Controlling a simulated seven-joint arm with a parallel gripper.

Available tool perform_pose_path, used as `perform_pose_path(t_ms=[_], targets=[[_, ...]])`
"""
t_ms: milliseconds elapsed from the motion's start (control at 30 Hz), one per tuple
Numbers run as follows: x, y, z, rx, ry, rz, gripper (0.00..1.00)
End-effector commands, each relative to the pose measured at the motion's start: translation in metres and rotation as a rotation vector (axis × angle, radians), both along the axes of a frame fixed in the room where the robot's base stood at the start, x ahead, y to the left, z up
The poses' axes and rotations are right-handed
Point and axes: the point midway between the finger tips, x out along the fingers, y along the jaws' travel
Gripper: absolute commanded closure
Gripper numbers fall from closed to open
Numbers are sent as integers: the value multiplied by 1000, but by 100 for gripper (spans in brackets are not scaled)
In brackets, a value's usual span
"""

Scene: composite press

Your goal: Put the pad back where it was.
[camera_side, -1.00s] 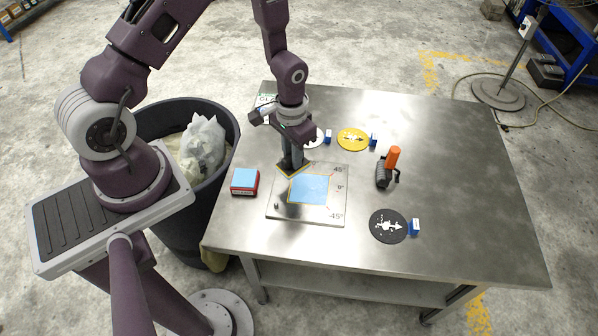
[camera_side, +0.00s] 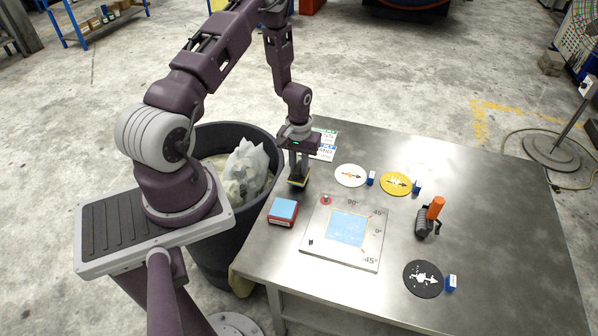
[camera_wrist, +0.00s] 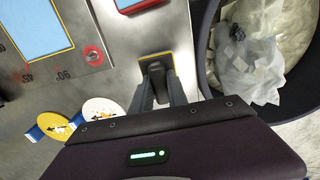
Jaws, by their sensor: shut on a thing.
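My gripper (camera_side: 298,168) is shut on a small dark pad with a yellow edge (camera_side: 299,182). It holds the pad low over the table's left part, behind the red block and left of the metal plate. I cannot tell whether the pad touches the table. In the wrist view the pad (camera_wrist: 156,62) shows between my fingers (camera_wrist: 160,92), its underside hidden. The metal plate (camera_side: 318,250) bears angle marks, a blue sheet (camera_side: 348,228) and a red round spot (camera_side: 326,200). A red block with a light blue top (camera_side: 283,211) stands left of the plate.
A black bin with white waste (camera_side: 250,170) stands against the table's left side. White (camera_side: 350,176), yellow (camera_side: 396,184) and black (camera_side: 423,279) discs with blue blocks lie on the table. An orange-handled tool (camera_side: 431,218) stands right. Printed cards (camera_side: 324,150) lie at the back.

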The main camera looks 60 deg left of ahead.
Motion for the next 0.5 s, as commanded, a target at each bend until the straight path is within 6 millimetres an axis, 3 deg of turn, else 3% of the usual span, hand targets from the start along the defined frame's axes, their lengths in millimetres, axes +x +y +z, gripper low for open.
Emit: perform_pose_path(t_ms=[100, 433, 467, 500], targets=[[0, 0, -14, 1, -1, -1, 100], [0, 0, -17, 1, -1, -2, 100], [0, 0, -18, 1, -1, -2, 79], [0, 0, -18, 1, -1, -2, 71]])
